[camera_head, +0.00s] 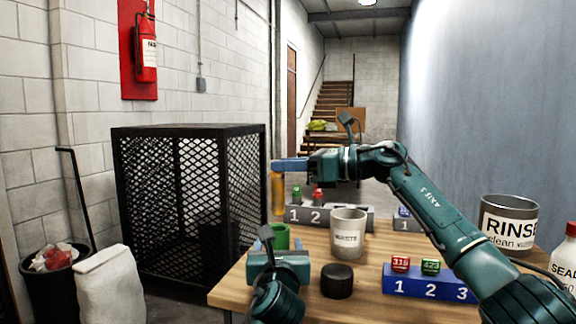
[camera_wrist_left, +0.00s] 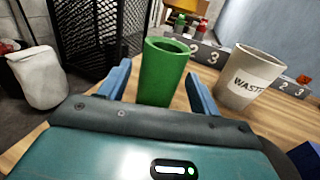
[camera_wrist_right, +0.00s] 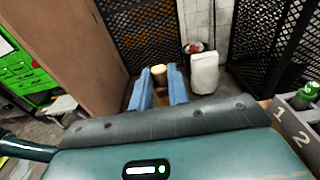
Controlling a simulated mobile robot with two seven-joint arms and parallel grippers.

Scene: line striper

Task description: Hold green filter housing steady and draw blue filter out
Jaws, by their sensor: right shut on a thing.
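The green filter housing (camera_head: 278,236) stands upright on the wooden table. In the left wrist view the housing (camera_wrist_left: 164,72) has an open top, and no filter shows in it. My left gripper (camera_head: 281,250) has its blue fingers on either side of the housing, with a visible gap at the left finger. My right gripper (camera_head: 277,165) is shut on an amber cylinder (camera_head: 278,194), upright in the air above and slightly left of the housing. The cylinder's top shows between the fingers in the right wrist view (camera_wrist_right: 159,72). It looks amber, not blue.
A grey WASTE cup (camera_head: 347,235) stands right of the housing, with a black round cap (camera_head: 337,281) in front. A blue numbered rack (camera_head: 428,287) and a grey numbered rack (camera_head: 330,216) hold small red and green items. A RINSE pot (camera_head: 509,222) is at right.

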